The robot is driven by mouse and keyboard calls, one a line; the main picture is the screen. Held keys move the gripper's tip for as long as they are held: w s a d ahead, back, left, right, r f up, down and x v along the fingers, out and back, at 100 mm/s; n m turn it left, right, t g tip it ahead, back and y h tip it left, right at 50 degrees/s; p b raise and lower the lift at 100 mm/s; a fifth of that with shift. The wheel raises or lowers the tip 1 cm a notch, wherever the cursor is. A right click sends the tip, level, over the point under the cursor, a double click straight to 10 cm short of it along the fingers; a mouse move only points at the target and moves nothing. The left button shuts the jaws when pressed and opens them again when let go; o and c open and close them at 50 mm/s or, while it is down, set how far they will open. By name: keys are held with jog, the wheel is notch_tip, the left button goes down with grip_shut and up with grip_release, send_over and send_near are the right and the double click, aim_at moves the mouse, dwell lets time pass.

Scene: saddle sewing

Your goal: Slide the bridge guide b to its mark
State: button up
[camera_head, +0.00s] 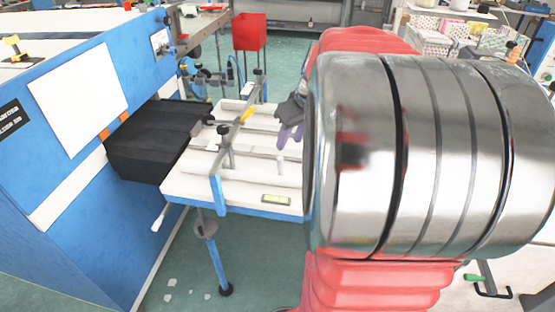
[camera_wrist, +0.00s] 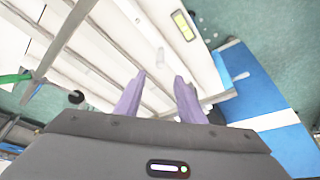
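A metal bar with clamps (camera_head: 236,133), likely the bridge guide, spans the white slatted table. It has a yellow lever and a dark knob in the head view. In the wrist view the bar (camera_wrist: 57,42) runs down the left side, with a green lever and a black knob. I cannot tell which part is guide b, and no mark is clearly readable. My gripper (camera_head: 290,136), with purple fingers, is open and empty above the slats, right of the bar (camera_wrist: 160,82).
The white table (camera_head: 185,184) has blue edging and a yellow-green level-like label (camera_head: 276,199). A black box (camera_head: 155,145) and a blue machine (camera_head: 90,150) stand at left. A red bin (camera_head: 249,32) is behind. My arm hides the table's right side.

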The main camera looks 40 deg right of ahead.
aim_at(281, 158)
jog(key=x, duration=1.2)
jog(key=shift+s, duration=0.1)
jog(key=shift+c, duration=0.6)
grip_shut()
